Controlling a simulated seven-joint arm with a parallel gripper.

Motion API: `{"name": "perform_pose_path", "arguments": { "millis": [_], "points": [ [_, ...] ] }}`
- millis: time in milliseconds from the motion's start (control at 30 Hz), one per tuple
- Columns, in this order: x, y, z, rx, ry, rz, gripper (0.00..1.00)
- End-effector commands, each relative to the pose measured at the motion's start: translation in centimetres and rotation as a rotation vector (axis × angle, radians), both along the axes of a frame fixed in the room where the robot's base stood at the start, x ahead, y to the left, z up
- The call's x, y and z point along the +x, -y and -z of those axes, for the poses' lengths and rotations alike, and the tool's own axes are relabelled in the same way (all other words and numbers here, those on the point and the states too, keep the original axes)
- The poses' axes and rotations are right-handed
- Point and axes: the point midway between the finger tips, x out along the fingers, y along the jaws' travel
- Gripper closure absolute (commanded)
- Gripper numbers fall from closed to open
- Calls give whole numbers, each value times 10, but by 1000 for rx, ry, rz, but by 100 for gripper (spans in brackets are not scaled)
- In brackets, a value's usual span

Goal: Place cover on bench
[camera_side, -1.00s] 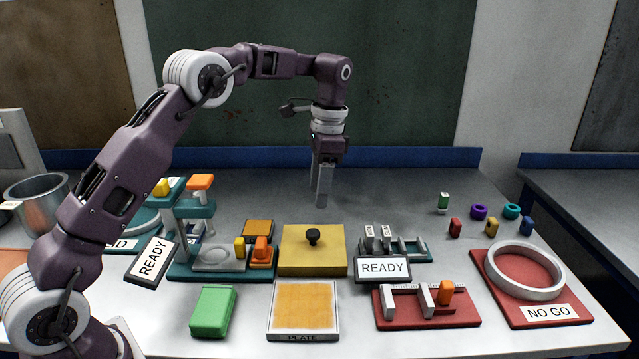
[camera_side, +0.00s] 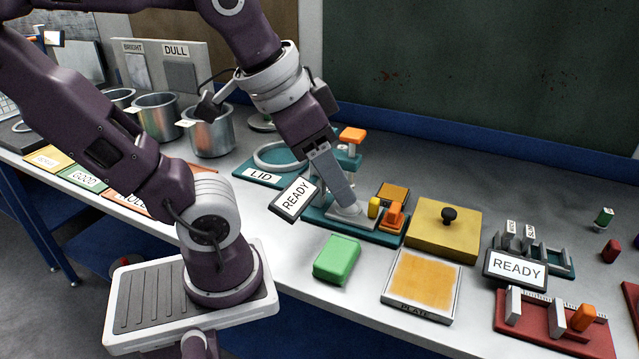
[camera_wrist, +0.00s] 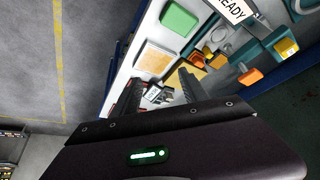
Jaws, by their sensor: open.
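The likely cover is a square yellow lid-like box (camera_side: 443,236) with a black knob on top, resting on the bench right of the teal fixture. In the wrist view it is partly hidden behind a finger. The grey bench top (camera_side: 415,150) shows around it. My gripper (camera_side: 347,208) is open and empty, pointing down over the teal fixture, left of the yellow box and apart from it. Its fingers also show in the wrist view (camera_wrist: 160,78). Whether the fingertips touch the fixture cannot be told.
A teal fixture (camera_side: 312,214) with a READY sign (camera_side: 296,198) is close to my fingers. A green block (camera_side: 337,260) and an orange-topped plate (camera_side: 424,283) lie in front. A red fixture (camera_side: 540,335) stands right. Free bench lies behind the yellow box.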

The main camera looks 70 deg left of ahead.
Motion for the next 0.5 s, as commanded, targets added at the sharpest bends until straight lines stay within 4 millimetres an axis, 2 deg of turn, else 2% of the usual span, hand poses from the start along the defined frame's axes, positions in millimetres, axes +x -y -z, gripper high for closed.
{"name": "perform_pose_path", "arguments": {
  "millis": [33, 67, 133, 500],
  "points": [
    [-10, 1, 7, -9, 17, -13, 48],
    [-13, 1, 11, -14, 24, -20, 45],
    [-17, 2, 15, -21, 32, -28, 45],
    [-17, 2, 14, -21, 28, -32, 45]
  ]
}}
